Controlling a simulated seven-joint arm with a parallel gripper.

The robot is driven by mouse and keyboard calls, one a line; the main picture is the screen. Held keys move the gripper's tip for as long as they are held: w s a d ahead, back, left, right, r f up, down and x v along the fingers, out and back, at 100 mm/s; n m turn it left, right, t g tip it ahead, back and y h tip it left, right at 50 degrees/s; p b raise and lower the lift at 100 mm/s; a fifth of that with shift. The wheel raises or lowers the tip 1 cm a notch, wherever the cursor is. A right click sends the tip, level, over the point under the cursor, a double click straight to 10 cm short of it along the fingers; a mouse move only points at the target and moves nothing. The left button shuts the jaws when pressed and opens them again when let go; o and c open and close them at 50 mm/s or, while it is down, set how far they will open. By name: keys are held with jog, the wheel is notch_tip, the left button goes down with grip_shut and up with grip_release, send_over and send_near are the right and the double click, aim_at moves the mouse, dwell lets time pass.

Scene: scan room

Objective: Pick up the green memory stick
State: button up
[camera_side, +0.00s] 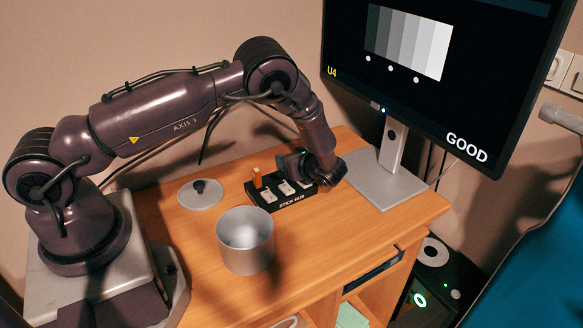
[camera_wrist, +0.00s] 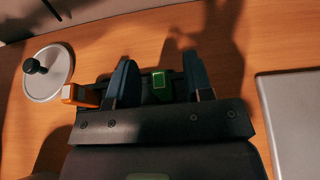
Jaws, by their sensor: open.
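The green memory stick (camera_wrist: 161,85) shows in the wrist view between the two fingers of my gripper (camera_wrist: 160,78), with a gap on each side of it. My gripper is open. It is low over the black stick hub (camera_side: 291,197), which bears several light sockets. In the side view my gripper (camera_side: 305,172) covers the hub's right part, and the green stick is hidden there. An orange stick (camera_side: 257,178) stands upright in the hub's left end. It also shows in the wrist view (camera_wrist: 80,95), just left of and outside the left finger.
A metal pot (camera_side: 245,250) stands in front of the hub, and its round lid (camera_side: 201,194) with a black knob lies to the left. The monitor's flat base (camera_side: 377,182) is close on the right. The wooden desk (camera_side: 320,240) is clear at its front right.

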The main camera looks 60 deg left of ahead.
jog(key=shift+c, duration=0.5)
grip_shut()
